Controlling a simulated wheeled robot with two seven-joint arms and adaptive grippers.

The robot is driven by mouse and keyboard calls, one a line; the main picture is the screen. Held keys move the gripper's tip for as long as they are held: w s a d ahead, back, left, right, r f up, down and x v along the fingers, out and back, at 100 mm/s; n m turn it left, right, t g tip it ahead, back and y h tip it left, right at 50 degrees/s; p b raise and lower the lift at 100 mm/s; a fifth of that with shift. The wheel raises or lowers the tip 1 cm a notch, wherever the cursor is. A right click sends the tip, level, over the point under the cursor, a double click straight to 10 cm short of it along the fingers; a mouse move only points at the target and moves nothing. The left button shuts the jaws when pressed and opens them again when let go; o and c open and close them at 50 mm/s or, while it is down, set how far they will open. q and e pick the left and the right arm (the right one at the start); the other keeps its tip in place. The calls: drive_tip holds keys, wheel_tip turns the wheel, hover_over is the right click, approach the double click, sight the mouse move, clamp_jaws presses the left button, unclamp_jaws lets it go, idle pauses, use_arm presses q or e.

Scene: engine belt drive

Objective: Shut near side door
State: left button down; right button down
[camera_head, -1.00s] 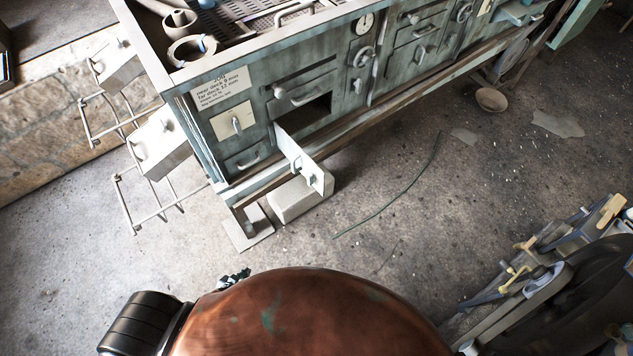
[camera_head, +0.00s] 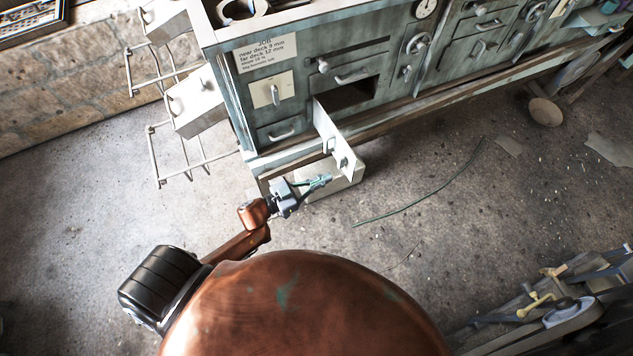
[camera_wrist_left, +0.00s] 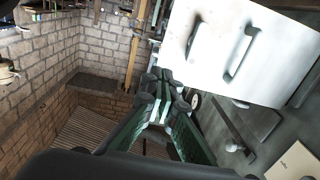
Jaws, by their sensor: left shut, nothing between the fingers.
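The near side door (camera_head: 333,138) is a pale metal panel standing open, jutting out from the left edge of a dark opening (camera_head: 348,94) in the green cabinet front (camera_head: 385,65). Its face carries a handle. My left gripper (camera_head: 326,179) is shut and empty, just in front of and left of the door's free end in the head view. In the left wrist view, the green fingers (camera_wrist_left: 160,76) are closed together, and a pale panel with a handle (camera_wrist_left: 262,52) fills the upper right. I cannot tell if they touch it. My right gripper is not in view.
A pale block (camera_head: 340,186) lies on the floor below the door. Wire racks with pale boxes (camera_head: 197,102) hang off the cabinet's left side. A green cable (camera_head: 420,203) lies on open floor. Machinery (camera_head: 560,305) stands at the lower right.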

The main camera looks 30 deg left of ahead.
sight(354, 165)
use_arm(q)
drive_tip(key=b+x, duration=0.1)
drive_tip(key=x, duration=0.6)
drive_tip(key=shift+w+d+f, duration=0.1)
drive_tip(key=shift+w, duration=0.05)
drive_tip(key=shift+w+d, duration=0.3)
drive_tip(key=shift+w, duration=0.1)
